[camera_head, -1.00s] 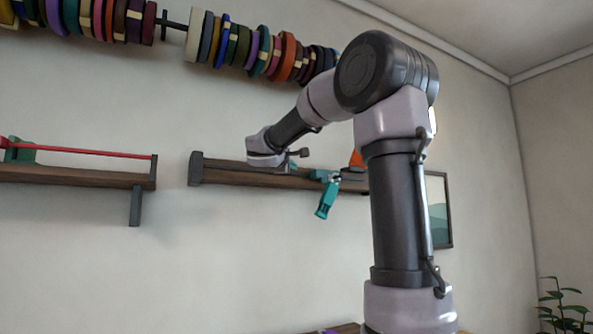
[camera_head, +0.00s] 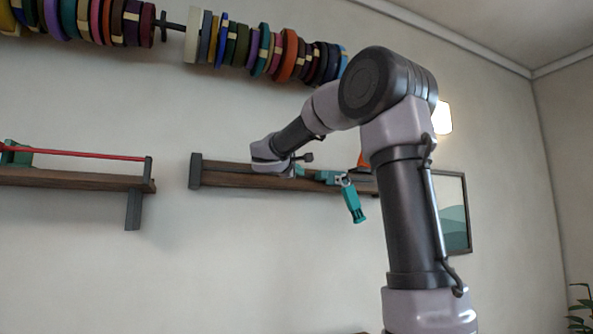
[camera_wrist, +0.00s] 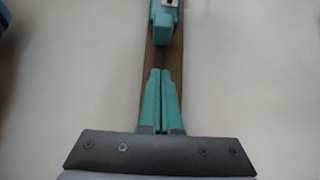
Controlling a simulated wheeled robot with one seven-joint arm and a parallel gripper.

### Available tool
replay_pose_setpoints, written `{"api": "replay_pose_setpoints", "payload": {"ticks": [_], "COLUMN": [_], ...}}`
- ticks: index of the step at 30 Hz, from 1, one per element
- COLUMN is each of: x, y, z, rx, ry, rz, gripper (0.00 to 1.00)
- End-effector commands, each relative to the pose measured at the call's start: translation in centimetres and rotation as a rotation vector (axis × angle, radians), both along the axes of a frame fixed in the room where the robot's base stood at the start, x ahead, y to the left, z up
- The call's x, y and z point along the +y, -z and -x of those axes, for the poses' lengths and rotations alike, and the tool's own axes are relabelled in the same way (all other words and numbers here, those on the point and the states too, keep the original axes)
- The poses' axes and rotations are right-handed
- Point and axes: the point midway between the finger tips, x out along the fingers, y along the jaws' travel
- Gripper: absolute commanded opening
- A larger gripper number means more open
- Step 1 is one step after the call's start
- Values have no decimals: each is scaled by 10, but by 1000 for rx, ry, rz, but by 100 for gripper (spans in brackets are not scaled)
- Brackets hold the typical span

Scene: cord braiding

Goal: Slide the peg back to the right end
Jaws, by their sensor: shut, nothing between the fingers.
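A teal peg-like clamp (camera_head: 353,201) with a metal joint hangs tilted at the right part of a dark wooden rail (camera_head: 225,176). A teal block with a pale metal piece (camera_wrist: 163,28), seemingly the same thing, is on the rail in the wrist view, above my fingertips. My gripper (camera_wrist: 160,72) has two teal fingers lying side by side along the rail, shut and empty. A small gap appears between fingertips and block. In the head view my gripper (camera_head: 308,174) lies along the rail, its fingers hard to separate from the teal parts.
A second rail (camera_head: 80,178) with a red cord (camera_head: 75,153) is at the left, past a gap. A rod of coloured spools (camera_head: 260,50) runs above. An orange object (camera_head: 362,160) sits behind the rail's right part. A framed picture (camera_head: 453,212) hangs at the right.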

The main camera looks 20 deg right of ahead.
Motion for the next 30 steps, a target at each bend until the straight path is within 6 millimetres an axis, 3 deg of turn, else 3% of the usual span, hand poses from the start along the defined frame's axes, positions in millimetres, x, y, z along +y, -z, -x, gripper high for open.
{"api": "replay_pose_setpoints", "payload": {"ticks": [5,10,15,26,30], "x": [-27,-52,-62,-64,-83], "y": [1,0,0,0,0], "z": [-28,-26,-26,-26,-27], "rx": [1,0,1,1,1], "ry": [3,2,0,0,4], "rz": [-1,0,1,1,1], "gripper": [0,0,0,0,0]}}
